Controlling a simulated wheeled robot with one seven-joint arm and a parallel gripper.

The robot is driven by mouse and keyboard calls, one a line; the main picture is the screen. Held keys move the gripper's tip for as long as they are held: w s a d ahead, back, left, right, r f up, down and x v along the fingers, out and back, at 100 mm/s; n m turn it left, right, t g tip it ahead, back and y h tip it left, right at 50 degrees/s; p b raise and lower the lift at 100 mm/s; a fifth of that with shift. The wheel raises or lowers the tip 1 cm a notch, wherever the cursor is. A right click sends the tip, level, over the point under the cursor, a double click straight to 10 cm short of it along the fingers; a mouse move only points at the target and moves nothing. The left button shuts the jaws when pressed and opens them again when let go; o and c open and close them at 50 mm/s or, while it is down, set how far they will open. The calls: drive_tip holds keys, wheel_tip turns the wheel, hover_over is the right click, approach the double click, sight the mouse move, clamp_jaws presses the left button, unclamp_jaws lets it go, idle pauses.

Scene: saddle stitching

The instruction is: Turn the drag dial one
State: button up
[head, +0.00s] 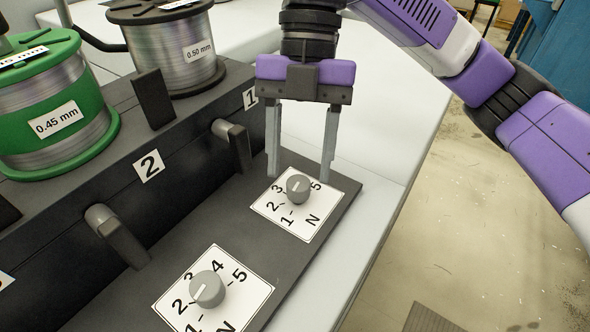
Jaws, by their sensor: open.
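Drag dial one (297,188) is a small grey round knob on a white label plate marked N, 1, 2, 3 and 5; the 4 does not show behind the knob. It sits in front of the black block bearing the number 1. A pale pointer line shows on the knob, but which mark it faces is hard to tell. My gripper (300,166) points down, open and empty. Its two grey fingers are spread on the left and right, with the tips just beyond and above the knob in the picture. No contact with the dial shows.
A second grey dial (207,289) sits nearer, by the number 2. Black levers (237,143) (118,237) stick out of the block. A green 0.45 mm wire spool (56,119) and a black 0.50 mm spool (168,45) stand on top. White table surface is clear at right.

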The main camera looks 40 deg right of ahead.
drive_tip(key=shift+x, duration=1.2)
clamp_jaws()
drive_tip(key=shift+d, duration=0.1)
